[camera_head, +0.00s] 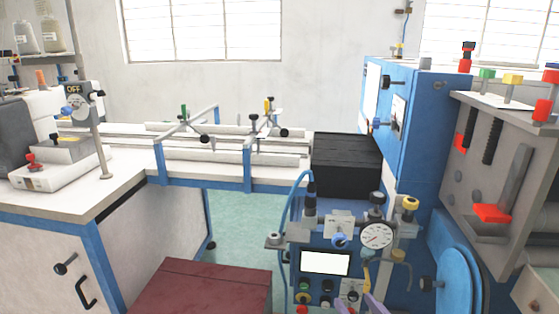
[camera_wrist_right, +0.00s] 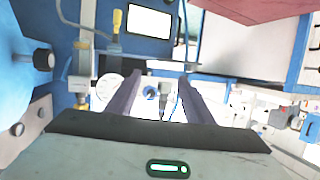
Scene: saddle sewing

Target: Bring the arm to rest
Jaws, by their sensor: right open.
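My right gripper (camera_head: 374,303) shows only as purple-grey fingertips at the bottom edge of the head view, in front of the blue control panel (camera_head: 325,289). In the right wrist view its two dark fingers (camera_wrist_right: 160,80) stand apart with nothing between them, so it is open and empty. The panel's lit screen (camera_wrist_right: 149,22) and round gauge (camera_wrist_right: 108,88) lie beyond the fingers there. Most of my right arm is out of view. My left arm and gripper are not in view.
A blue machine cabinet (camera_head: 425,130) and a grey unit with red levers (camera_head: 508,170) stand at the right. A white workbench with clamped rails (camera_head: 185,155) runs across the left. A dark red block (camera_head: 200,290) sits low in front. Green floor (camera_head: 240,225) shows between.

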